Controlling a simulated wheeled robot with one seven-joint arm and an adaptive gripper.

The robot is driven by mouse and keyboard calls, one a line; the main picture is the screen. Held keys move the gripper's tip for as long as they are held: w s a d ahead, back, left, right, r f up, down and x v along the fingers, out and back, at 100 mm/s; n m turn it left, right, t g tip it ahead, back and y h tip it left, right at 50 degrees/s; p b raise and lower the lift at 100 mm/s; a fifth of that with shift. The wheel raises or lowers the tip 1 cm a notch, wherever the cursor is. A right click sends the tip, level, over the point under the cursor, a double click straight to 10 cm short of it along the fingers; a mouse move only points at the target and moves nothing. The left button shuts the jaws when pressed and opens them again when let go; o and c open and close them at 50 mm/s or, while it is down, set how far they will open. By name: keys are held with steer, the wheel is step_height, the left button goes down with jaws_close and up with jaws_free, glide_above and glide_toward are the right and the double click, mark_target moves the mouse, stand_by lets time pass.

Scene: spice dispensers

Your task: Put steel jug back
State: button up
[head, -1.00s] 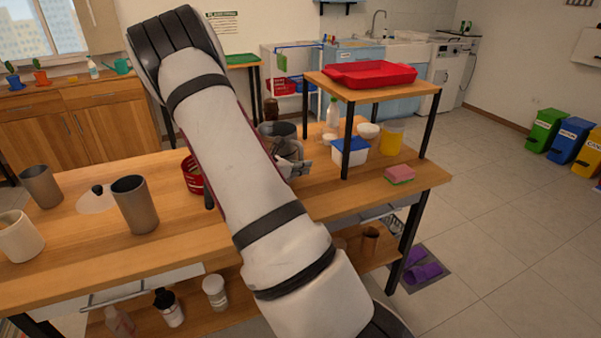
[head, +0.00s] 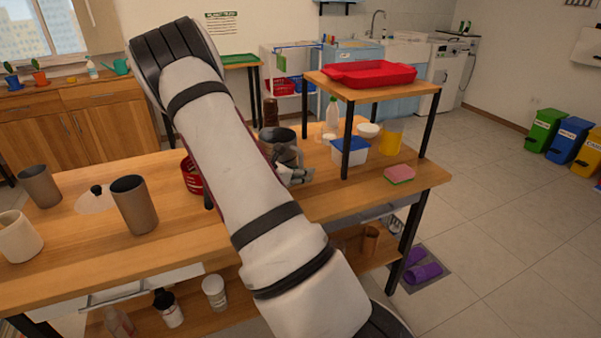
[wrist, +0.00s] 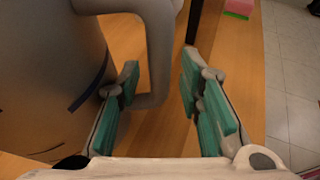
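The steel jug (head: 277,134) stands on the wooden table, partly hidden behind my arm in the head view. In the wrist view its grey body (wrist: 45,75) fills the left side, with a blue line on it, and its handle (wrist: 160,55) loops out to the right. My gripper (wrist: 157,85) is open, with teal pads on its fingers. The handle's upright part lies between the two fingers, and the left finger is between the jug body and the handle. A gap shows between the handle and the right finger. The gripper also shows beside the jug in the head view (head: 296,172).
A raised shelf (head: 312,77) with a red tray (head: 370,74) stands right of the jug. Under it are a blue-and-white tub (head: 350,151) and a yellow container (head: 391,138). A pink-green sponge (head: 399,174) lies in front. Brown cups (head: 135,207) stand left.

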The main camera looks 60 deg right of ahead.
steer(key=s+a+r+m+y, duration=0.1)
steer(key=s+a+r+m, duration=0.15)
steer(key=a+r, duration=0.45)
steer(key=s+a+r+m+y, duration=0.1)
steer(key=a+r+m+y, duration=0.2)
steer(key=a, duration=0.7)
steer(key=s+a+r+m+t+y, duration=0.1)
steer(key=s+a+r+m+y, duration=0.2)
steer(key=s+a, duration=0.3)
steer(key=s+a+r+m+t+y, duration=0.2)
steer(key=s+a, duration=0.5)
steer(key=a, duration=0.5)
steer(key=s+a+r+m+t+y, duration=0.1)
steer(key=s+a+r+m+y, duration=0.3)
steer(key=a, duration=0.6)
steer(key=shift+s+r+m+p, duration=0.4)
steer(key=shift+s+r+m, duration=0.2)
steer(key=shift+s+m, duration=0.4)
steer(key=shift+s+d, duration=0.1)
steer(key=shift+s, duration=0.05)
step_height(320, 180, up, 9)
steer(key=t+p, duration=0.2)
steer(key=p, duration=0.5)
steer(key=shift+p, duration=0.4)
steer(key=shift+d+r, duration=0.1)
steer(key=shift+d, duration=0.05)
